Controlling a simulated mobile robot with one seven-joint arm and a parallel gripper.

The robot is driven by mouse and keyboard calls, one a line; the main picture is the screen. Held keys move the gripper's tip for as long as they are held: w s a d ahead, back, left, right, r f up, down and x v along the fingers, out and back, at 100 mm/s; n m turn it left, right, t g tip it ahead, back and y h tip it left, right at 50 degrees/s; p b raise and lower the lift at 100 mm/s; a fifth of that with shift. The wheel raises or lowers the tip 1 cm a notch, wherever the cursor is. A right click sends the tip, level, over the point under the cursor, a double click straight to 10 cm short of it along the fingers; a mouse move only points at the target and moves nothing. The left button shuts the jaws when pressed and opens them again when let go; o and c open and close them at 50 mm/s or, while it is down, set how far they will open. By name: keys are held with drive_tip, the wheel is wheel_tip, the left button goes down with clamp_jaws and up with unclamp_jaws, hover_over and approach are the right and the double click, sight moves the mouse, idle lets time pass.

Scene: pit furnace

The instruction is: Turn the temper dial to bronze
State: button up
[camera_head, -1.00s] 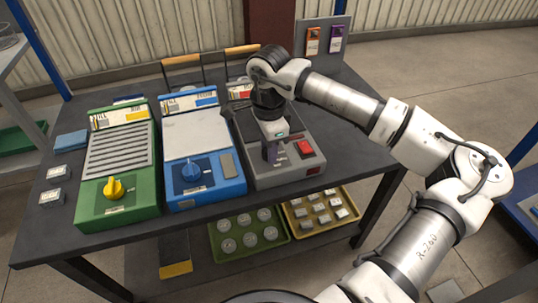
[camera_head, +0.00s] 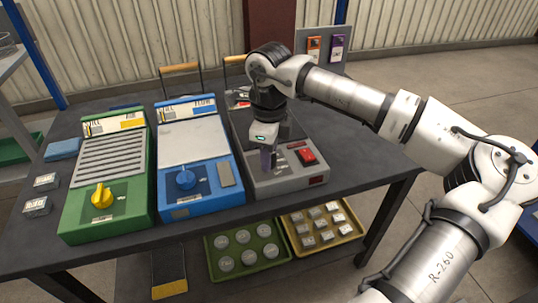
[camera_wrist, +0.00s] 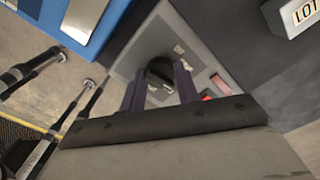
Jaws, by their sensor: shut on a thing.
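The dark temper dial (camera_wrist: 160,72) is on the front panel of the grey unit (camera_head: 288,183), the rightmost of three units on the table. In the wrist view it stands between the two purple fingers of my gripper (camera_wrist: 160,82). My gripper (camera_head: 268,160) points down onto this panel and is shut on the dial. Small pale labels lie around the dial, but their wording is too small to read. Which mark the dial points to cannot be told. In the head view my gripper hides the dial.
A red switch (camera_head: 307,157) sits on the panel close to the right of my gripper. The blue unit (camera_head: 208,202) with a blue dial stands just left, and the green unit (camera_head: 75,225) with a yellow dial beyond it. The tabletop (camera_head: 365,165) right of the grey unit is clear.

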idle(0.4)
drive_tip(key=o, duration=1)
drive_tip(key=shift+c, duration=0.2)
wheel_tip(320, 180, up, 14)
drive_tip(key=p, duration=0.1)
drive_tip(key=shift+s+f, duration=0.1)
drive_tip(key=shift+f, duration=0.05)
